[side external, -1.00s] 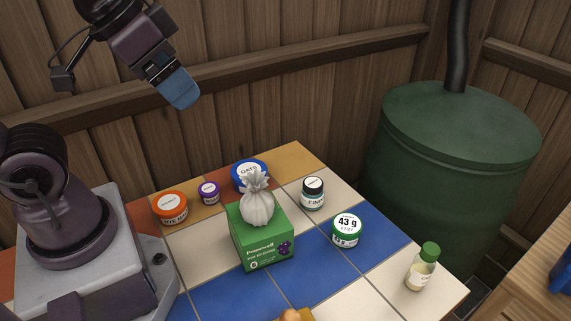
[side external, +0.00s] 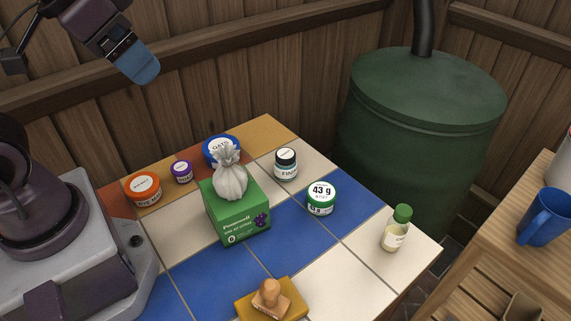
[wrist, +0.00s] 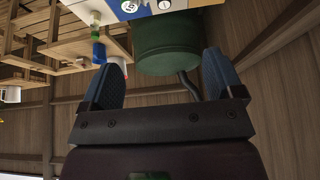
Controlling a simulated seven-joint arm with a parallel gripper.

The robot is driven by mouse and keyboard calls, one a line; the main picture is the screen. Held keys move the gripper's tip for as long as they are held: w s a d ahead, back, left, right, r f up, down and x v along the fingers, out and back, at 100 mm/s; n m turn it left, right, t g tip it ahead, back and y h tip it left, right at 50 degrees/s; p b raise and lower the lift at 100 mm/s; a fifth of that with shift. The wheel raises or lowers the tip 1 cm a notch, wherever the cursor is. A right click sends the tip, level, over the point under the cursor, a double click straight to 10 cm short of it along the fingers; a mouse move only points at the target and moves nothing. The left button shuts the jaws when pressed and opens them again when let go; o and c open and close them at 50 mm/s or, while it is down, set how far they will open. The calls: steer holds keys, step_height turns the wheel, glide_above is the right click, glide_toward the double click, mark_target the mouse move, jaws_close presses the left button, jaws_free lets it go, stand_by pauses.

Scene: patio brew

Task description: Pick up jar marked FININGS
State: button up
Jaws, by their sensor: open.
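The jar marked FININGS (side external: 286,165) is a small glass jar with a black lid with a white top; its label shows only in part, as "FIN". It stands upright on a pale tile, right of the green box. My gripper (side external: 143,72) is high above the back left of the table, well away from the jar. In the wrist view my gripper (wrist: 160,85) has its two blue fingers wide apart with nothing between them. I cannot make out the jar in the wrist view.
A green box (side external: 240,222) bearing a tied grey sack (side external: 230,175) stands left of the jar. A green-lidded 43 g tub (side external: 322,198) is close at its right front. Blue (side external: 220,150), purple (side external: 181,172) and orange (side external: 143,189) tubs stand left. A green-capped bottle (side external: 396,230) is right.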

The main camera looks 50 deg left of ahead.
steer(key=w+d+f+n+g+h, duration=0.3)
steer(key=w+d+f+n+h, duration=0.3)
steer(key=w+n, duration=0.1)
steer(key=n+t+h, duration=0.2)
steer(key=n+t, duration=0.6)
steer(key=n, duration=1.4)
glide_above(286, 158)
steer(key=s+a, duration=0.1)
steer(key=a, duration=0.2)
step_height(286, 158, down, 18)
step_height(286, 158, down, 5)
steer(key=shift+s+r, duration=0.15)
step_height(286, 158, down, 2)
steer(key=shift+f, duration=0.1)
steer(key=shift+f+x, duration=0.2)
steer(key=shift+x, duration=0.9)
steer(key=shift+w+d+f, duration=0.15)
steer(key=shift+w+d, duration=0.1)
steer(key=shift+w, duration=0.05)
steer(key=c, duration=1)
steer(key=shift+c, duration=0.4)
